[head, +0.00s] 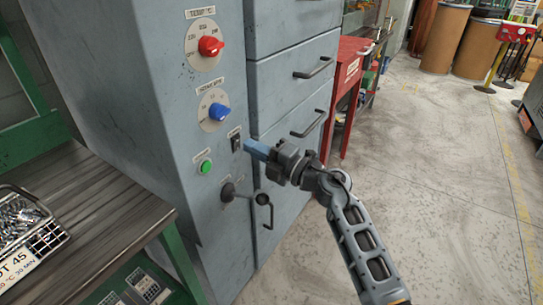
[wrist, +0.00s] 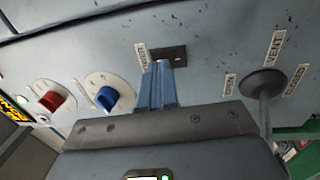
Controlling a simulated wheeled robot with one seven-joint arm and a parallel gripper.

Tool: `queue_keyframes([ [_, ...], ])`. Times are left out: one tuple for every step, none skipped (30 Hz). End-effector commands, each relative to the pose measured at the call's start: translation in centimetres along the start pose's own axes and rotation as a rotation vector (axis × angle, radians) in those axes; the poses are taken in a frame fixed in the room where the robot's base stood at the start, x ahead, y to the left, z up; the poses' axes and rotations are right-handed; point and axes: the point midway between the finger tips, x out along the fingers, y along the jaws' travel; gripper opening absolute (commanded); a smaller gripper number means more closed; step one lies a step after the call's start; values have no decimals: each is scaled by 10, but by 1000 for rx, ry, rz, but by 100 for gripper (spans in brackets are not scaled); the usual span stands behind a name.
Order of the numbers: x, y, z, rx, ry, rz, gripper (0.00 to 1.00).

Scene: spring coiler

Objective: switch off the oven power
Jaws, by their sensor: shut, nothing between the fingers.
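The oven's grey control panel (head: 188,130) fills the left middle of the head view. A small black switch (head: 236,141) sits below and right of the blue knob. It also shows in the wrist view (wrist: 181,56), just beyond my fingertips, with a label beside it. My gripper (head: 248,146) is shut and empty, its blue fingers pointing at the switch. In the wrist view the fingertips (wrist: 158,66) overlap the switch's left edge. I cannot tell whether they touch it or which way its rocker is set. A green round button or lamp (head: 206,167) is below left of the switch.
A red knob (head: 211,46) and a blue knob (head: 219,111) are above the switch. A vent lever (head: 240,194) sticks out below; it is right of my fingers in the wrist view (wrist: 264,88). A dark bench (head: 110,205) stands left. The floor at right is open.

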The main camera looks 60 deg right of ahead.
Motion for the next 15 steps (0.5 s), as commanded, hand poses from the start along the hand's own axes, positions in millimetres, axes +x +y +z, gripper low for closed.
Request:
queue_keyframes([
  [6,0,0,-1,1,0,0],
  [9,0,0,-1,1,0,0],
  [12,0,0,-1,0,0,0],
  [14,0,0,-1,0,0,0],
  [15,0,0,-1,0,0,0],
  [16,0,0,-1,-1,0,0],
  [17,0,0,-1,-1,0,0],
  [18,0,0,0,0,0,0],
  [18,0,0,0,0,0,0],
  [18,0,0,0,0,0,0],
  [18,0,0,0,0,0,0],
  [18,0,0,0,0,0,0],
  [18,0,0,0,0,0,0],
  [18,0,0,0,0,0,0],
  [18,0,0,0,0,0,0],
])
